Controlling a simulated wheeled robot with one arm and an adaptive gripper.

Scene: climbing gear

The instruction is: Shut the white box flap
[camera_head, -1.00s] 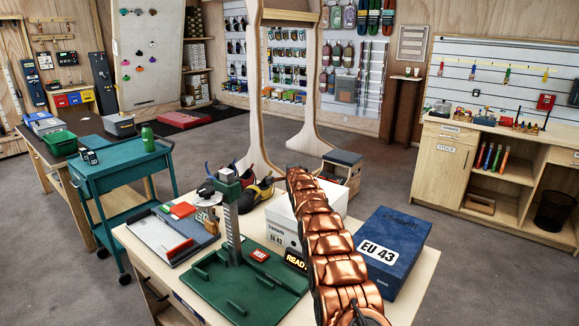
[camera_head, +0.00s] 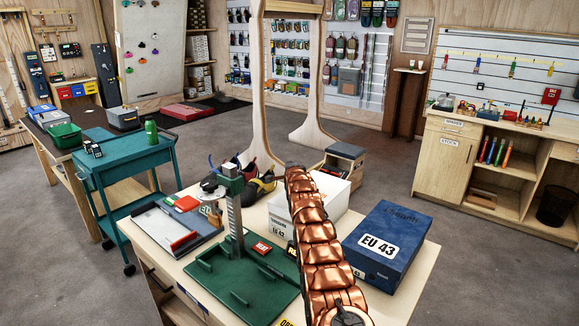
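The white box (camera_head: 281,218), with an EU 42 label on its front, stands on the wooden table behind my copper segmented arm. My arm crosses in front of it and hides its middle. Its pale upper part (camera_head: 334,190) also shows to the right of the arm. I cannot make out the flap or tell its angle. My gripper is not distinguishable in this view; only the arm's segments show.
A blue EU 43 box (camera_head: 392,245) stands close on the right. A green stand with an upright post (camera_head: 240,285) and a grey tray (camera_head: 170,232) lie to the left. Shoes (camera_head: 262,183) sit behind the post. A teal cart (camera_head: 125,150) stands beyond the table.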

